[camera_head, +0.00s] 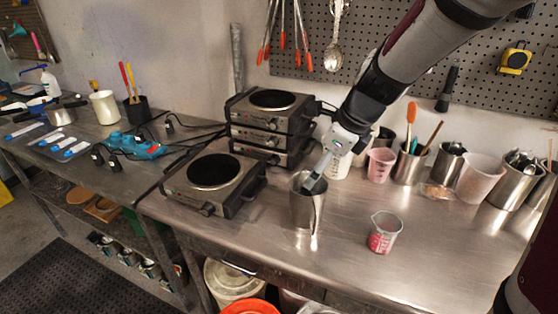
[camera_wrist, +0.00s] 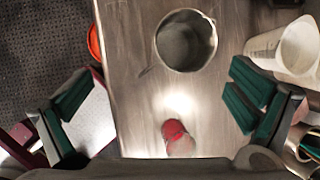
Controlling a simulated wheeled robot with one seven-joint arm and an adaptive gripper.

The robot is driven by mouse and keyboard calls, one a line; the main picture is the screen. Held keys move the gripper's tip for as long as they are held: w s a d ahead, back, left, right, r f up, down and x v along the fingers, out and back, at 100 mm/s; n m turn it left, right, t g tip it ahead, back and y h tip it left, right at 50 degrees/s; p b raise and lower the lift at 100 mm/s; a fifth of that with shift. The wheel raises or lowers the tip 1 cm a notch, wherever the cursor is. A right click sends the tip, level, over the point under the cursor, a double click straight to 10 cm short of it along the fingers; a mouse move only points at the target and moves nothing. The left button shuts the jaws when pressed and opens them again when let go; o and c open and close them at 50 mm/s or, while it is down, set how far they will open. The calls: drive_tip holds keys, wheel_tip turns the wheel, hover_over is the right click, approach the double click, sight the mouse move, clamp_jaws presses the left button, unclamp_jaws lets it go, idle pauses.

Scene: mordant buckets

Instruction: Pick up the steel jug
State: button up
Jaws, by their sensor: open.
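The steel jug (camera_head: 305,211) stands upright on the metal table near its front edge, right of the hot plates. In the wrist view its round open mouth (camera_wrist: 186,42) is at the top centre, forward of and between the lines of my two fingers. My gripper (camera_head: 316,176) reaches down from the upper right and overlaps the jug's rim in the head view; I cannot tell there how far above it the tips are. In the wrist view my gripper (camera_wrist: 157,90) is spread wide with dark green pads, and nothing is between them.
A hot plate (camera_head: 212,183) and stacked burners (camera_head: 270,122) are at left. A pink cup (camera_head: 380,164) and several utensil containers line the back. Bare table lies to the front right.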

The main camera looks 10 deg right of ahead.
drive_tip(key=w+d+f+m+h, duration=0.1)
drive_tip(key=w+d+f+m, duration=0.1)
drive_tip(key=w+f+m, duration=0.3)
drive_tip(key=m+b, duration=0.1)
drive_tip(key=b, duration=0.1)
approach(306, 193)
drive_tip(key=shift+a+f+b, duration=0.25)
drive_tip(key=shift+a+f, duration=0.15)
drive_tip(key=shift+f, duration=0.55)
drive_tip(key=shift+a+f+b, duration=0.3)
drive_tip(key=shift+a+f, duration=0.1)
drive_tip(key=shift+f, duration=0.55)
drive_tip(key=shift+a+f+b, duration=0.25)
drive_tip(key=shift+a+f, duration=0.15)
drive_tip(key=shift+f, duration=0.55)
drive_tip(key=c, duration=1.8)
